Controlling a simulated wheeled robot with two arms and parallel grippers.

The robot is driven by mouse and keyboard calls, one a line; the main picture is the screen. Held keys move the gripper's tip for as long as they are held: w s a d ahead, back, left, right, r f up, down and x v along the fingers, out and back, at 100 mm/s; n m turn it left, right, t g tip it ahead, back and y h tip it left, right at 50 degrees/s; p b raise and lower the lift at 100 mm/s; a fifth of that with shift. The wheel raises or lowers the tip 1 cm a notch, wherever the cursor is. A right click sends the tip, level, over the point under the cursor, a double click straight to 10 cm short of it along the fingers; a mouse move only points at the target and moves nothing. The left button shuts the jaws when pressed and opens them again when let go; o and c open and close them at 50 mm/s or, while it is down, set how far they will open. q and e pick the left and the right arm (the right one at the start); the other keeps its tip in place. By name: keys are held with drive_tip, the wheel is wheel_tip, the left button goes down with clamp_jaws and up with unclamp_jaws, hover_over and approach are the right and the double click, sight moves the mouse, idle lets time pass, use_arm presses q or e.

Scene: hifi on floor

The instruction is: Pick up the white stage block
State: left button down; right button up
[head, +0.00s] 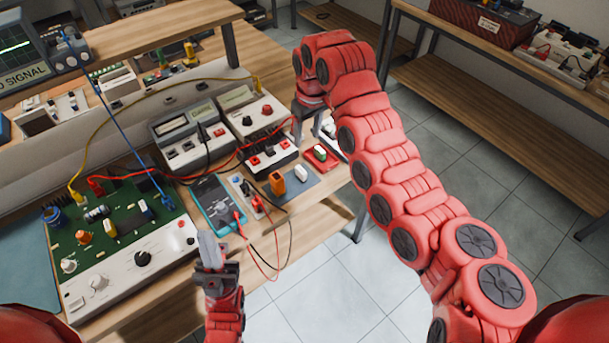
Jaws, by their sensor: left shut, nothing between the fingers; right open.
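A small white block (301,173) sits on a blue-grey plate (312,190) at the right part of the bench, beside an orange block (277,183). Another white block (110,228) stands on the green circuit board (85,245). I cannot tell for sure which one is the stage block. My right gripper (308,128) is open, pointing down at the bench's right end, beyond the white block and close to a red plate (321,157) with a small green-and-white piece on it. My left gripper (209,250) is shut and empty at the bench's front edge.
A teal multimeter (218,204) with red and black leads lies left of the orange block. White instruments (262,130) with cables stand behind. A blue probe (130,140) slants over the board. Tiled floor lies open to the right, before another bench (490,115).

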approach(301, 170)
drive_tip(key=f+p, duration=0.1)
drive_tip(key=f, duration=0.1)
drive_tip(key=f+p, duration=0.1)
drive_tip(key=shift+w+d+f, duration=0.15)
drive_tip(key=shift+w+f, duration=0.05)
drive_tip(key=shift+f, duration=0.15)
drive_tip(key=shift+w+f+p, duration=0.15)
drive_tip(key=shift+f+p, duration=0.25)
drive_tip(key=shift+f, duration=0.3)
drive_tip(key=shift+a+f+p, duration=0.3)
drive_tip(key=shift+f+p, duration=0.25)
drive_tip(key=shift+f, duration=0.1)
wheel_tip(301, 170, down, 3)
drive_tip(key=shift+w+a+f, duration=0.1)
drive_tip(key=shift+w+a, duration=0.05)
drive_tip(key=shift+a, duration=0.05)
drive_tip(key=shift+w+f, duration=0.1)
drive_tip(key=shift+f, duration=0.35)
clamp_jaws()
